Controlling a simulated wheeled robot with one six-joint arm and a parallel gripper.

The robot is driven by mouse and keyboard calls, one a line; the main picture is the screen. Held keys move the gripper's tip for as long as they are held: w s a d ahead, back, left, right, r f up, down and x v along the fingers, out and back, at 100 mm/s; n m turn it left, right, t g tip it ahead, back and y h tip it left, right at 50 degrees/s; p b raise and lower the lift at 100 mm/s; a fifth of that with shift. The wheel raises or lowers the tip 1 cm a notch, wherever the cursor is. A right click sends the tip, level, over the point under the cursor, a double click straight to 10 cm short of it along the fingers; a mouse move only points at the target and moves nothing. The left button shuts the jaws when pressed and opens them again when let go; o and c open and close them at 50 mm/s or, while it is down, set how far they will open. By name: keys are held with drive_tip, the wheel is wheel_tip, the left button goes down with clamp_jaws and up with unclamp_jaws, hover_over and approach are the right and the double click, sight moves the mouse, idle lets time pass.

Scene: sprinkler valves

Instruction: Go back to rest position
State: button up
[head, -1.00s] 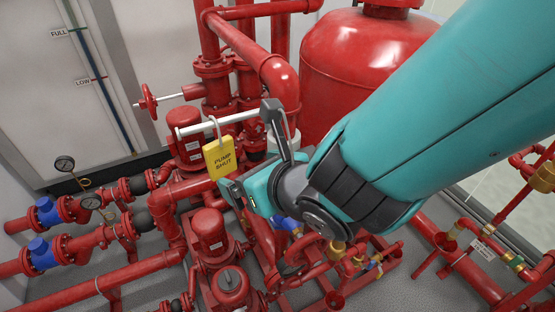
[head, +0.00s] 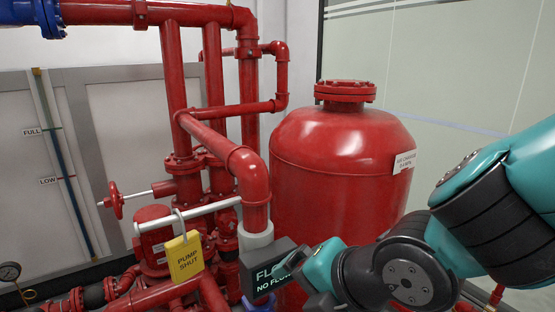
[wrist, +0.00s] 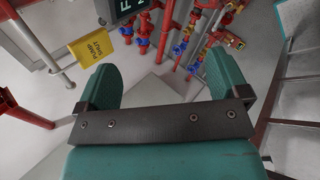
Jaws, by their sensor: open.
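My gripper (head: 318,268) is at the lower middle of the head view, in front of the red tank and beside the dark flow sign. In the wrist view its two teal fingers stand wide apart (wrist: 158,82) with nothing between them; the jaws are open. The yellow "PUMP SHUT" tag (head: 185,257) hangs by a grey shackle from a white bar, left of my gripper and apart from it. The tag also shows at upper left in the wrist view (wrist: 90,46). My gripper partly covers the flow sign (head: 258,272).
A large red tank (head: 340,165) stands behind my gripper. Red pipes (head: 252,180) and a red handwheel (head: 114,201) are to the left. A glass wall (head: 455,80) is at the right. Pipes with blue valves (wrist: 188,45) show in the wrist view, with bare floor below.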

drive_tip(key=s+d+f+m+g+h+b, duration=0.1)
drive_tip(key=s+d+m+g+b, duration=0.4)
drive_tip(key=m, duration=1.7)
drive_tip(key=shift+s+d+f+g, duration=0.35)
drive_tip(key=shift+s+d, duration=1.55)
drive_tip(key=shift+d, duration=0.95)
